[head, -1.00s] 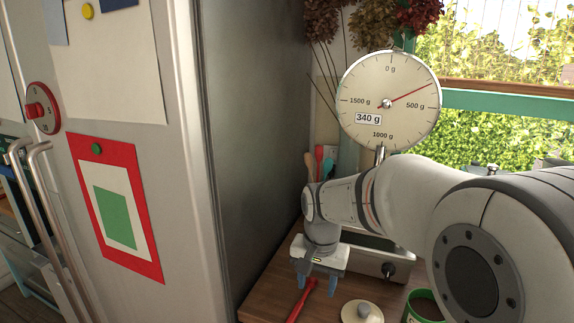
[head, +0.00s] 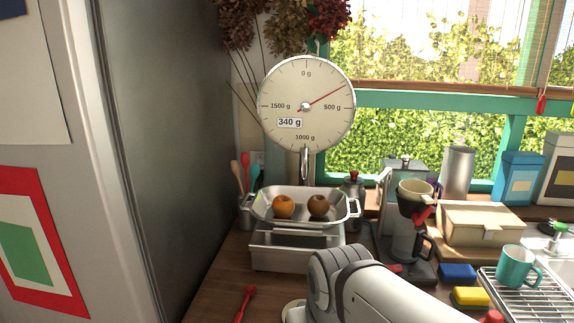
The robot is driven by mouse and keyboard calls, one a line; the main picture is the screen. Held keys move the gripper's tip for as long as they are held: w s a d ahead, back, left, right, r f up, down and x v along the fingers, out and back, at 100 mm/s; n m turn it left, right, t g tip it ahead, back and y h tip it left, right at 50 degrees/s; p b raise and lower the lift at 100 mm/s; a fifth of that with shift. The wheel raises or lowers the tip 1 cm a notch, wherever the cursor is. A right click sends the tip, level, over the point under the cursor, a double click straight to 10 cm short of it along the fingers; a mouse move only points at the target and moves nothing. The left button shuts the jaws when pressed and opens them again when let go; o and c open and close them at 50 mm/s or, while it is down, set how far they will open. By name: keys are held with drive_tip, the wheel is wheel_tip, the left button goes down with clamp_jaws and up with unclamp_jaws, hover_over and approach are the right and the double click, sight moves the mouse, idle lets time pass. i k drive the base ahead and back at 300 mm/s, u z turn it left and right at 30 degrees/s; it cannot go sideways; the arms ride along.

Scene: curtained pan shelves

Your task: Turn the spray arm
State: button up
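I see no spray arm in the head view. Part of my arm shows at the bottom centre, in front of the counter. My gripper is out of sight, so its fingers cannot be seen.
A fridge (head: 165,130) fills the left side. On the counter stand a scale (head: 306,104) with two round fruits in its pan (head: 264,212), a coffee maker (head: 408,240), a wooden box (head: 482,224) and a teal mug (head: 515,264) on a wire rack (head: 530,300). A red utensil (head: 245,302) lies at the front.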

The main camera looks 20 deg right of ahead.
sight(387, 173)
drive_tip(key=z, duration=0.9)
drive_tip(key=k, duration=1.35)
drive_tip(key=z, duration=0.35)
drive_tip(key=i, duration=1)
drive_tip(key=u, duration=0.05)
